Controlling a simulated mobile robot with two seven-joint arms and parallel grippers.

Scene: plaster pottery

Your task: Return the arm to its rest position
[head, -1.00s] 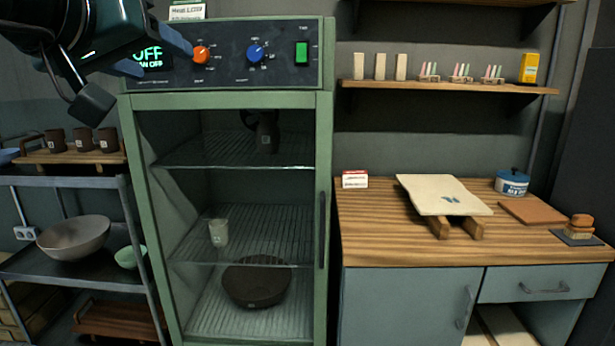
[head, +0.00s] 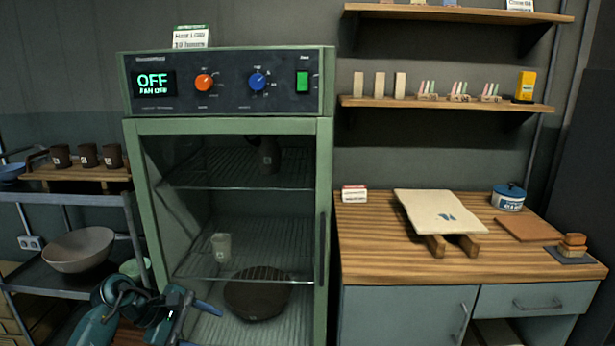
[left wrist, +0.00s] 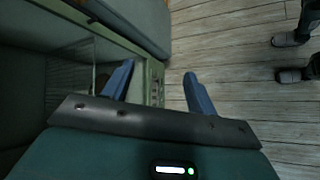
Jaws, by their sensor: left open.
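My left gripper (head: 199,325) is low at the bottom left of the head view, in front of the lower part of the green drying cabinet (head: 228,126). In the left wrist view its two blue fingers (left wrist: 160,88) are spread apart with nothing between them. Beyond the fingers that view shows the cabinet's edge and the plank floor (left wrist: 225,60). My right gripper is in neither view.
The cabinet holds a dark jug (head: 269,156), a pale cup (head: 221,247) and a dark bowl (head: 256,292); its display reads OFF. A rack (head: 60,197) with cups and bowls stands left. A wooden-topped bench (head: 365,262) with a board stands right.

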